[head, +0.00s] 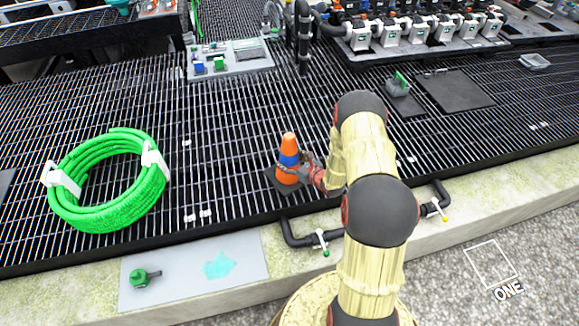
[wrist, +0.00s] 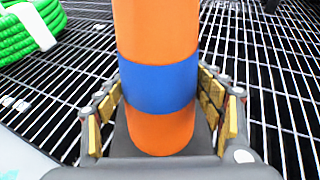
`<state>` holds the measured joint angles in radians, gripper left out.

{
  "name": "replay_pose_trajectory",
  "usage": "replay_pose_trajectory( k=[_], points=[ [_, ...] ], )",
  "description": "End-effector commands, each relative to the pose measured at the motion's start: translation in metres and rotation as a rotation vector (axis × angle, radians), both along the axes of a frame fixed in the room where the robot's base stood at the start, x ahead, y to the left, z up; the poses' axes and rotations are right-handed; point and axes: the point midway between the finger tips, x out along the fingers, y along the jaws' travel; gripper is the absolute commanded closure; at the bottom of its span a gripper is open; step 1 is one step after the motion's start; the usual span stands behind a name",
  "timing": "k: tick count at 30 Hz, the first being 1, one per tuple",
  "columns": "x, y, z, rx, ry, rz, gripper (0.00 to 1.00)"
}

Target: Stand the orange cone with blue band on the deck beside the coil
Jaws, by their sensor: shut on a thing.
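The orange cone (head: 289,144) with a blue band (head: 288,158) is upright over the black grated deck (head: 230,150), on a dark square base (head: 272,180). My gripper (head: 298,168) is around the cone at band height. In the wrist view the cone (wrist: 155,30) stands between the two yellow-padded fingers (wrist: 158,110), with its blue band between them. I cannot tell whether the base touches the deck. The green coil (head: 108,180), with white ties, lies on the deck to the left, apart from the cone; it also shows in the wrist view (wrist: 30,25).
Bare grating lies between coil and cone. A grey plate (head: 228,60) with small blocks is behind. A black pipe (head: 290,235) with valves runs along the front edge. A dark mat (head: 455,90) and a green-handled item (head: 399,84) lie at the right.

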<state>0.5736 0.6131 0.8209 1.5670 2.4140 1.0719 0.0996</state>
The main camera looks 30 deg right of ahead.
Motion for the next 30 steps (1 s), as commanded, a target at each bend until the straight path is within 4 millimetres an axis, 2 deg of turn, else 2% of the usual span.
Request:
replay_pose_trajectory(
  k=[4, 9, 20, 21, 30],
  points=[
    [0.007, -0.005, -0.014, 0.0, -0.001, -0.001, 0.91],
    [0.006, -0.004, -0.039, 0.0, -0.001, 0.0, 0.91],
    [0.006, -0.004, -0.04, -0.001, -0.002, 0.0, 0.91],
    [0.005, -0.004, -0.04, 0.0, 0.001, 0.0, 0.3],
    [0.005, -0.004, -0.04, 0.0, 0.0, 0.0, 0.14]
  ],
)
